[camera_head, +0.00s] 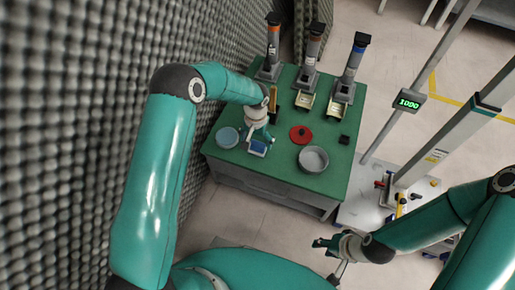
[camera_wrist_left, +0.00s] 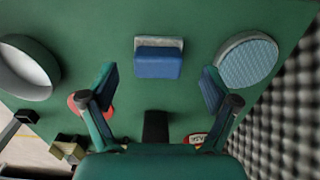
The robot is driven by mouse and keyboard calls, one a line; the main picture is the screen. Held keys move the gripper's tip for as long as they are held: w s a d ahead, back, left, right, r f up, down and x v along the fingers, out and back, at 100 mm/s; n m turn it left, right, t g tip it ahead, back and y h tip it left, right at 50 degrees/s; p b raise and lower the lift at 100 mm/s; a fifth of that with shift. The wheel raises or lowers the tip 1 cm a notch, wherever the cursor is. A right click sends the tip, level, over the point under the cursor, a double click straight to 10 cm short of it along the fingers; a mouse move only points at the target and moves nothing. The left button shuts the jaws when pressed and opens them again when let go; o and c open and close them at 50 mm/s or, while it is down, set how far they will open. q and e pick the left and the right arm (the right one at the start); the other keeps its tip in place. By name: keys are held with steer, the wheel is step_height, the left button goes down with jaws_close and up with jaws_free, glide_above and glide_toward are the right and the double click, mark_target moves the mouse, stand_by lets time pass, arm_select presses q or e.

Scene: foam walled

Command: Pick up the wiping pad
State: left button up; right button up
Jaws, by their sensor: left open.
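The wiping pad (camera_head: 257,148) is a small blue block with a pale grey edge, lying on the green table. It also shows in the left wrist view (camera_wrist_left: 158,62), flat and unobstructed at the upper middle. My left gripper (camera_head: 259,136) is open above the table, close to the pad. In the left wrist view its two fingers are spread to either side, with the pad between and beyond the tips, and nothing is held. My right gripper (camera_head: 323,243) hangs off the table's front right, away from the pad; its jaw opening is too small to judge.
A round blue dish (camera_head: 228,137) sits left of the pad. A red disc (camera_head: 300,134), a grey pan (camera_head: 313,159) and a small black block (camera_head: 344,140) stand to the right. Several dispensers (camera_head: 312,60) line the back. A grey foam wall (camera_head: 90,100) rises at left.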

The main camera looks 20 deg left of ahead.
mark_target(257, 145)
arm_select(q)
step_height(257, 145, down, 4)
steer(key=shift+w+d+r+b, duration=0.1)
steer(key=shift+r+b, duration=0.1)
steer(key=shift+b, duration=0.15)
steer(key=shift+c, duration=0.3)
steer(key=c, duration=1.3)
steer(key=shift+r, duration=0.15)
step_height(257, 145, up, 20)
steer(key=p, duration=0.4)
steer(key=shift+p, duration=0.35)
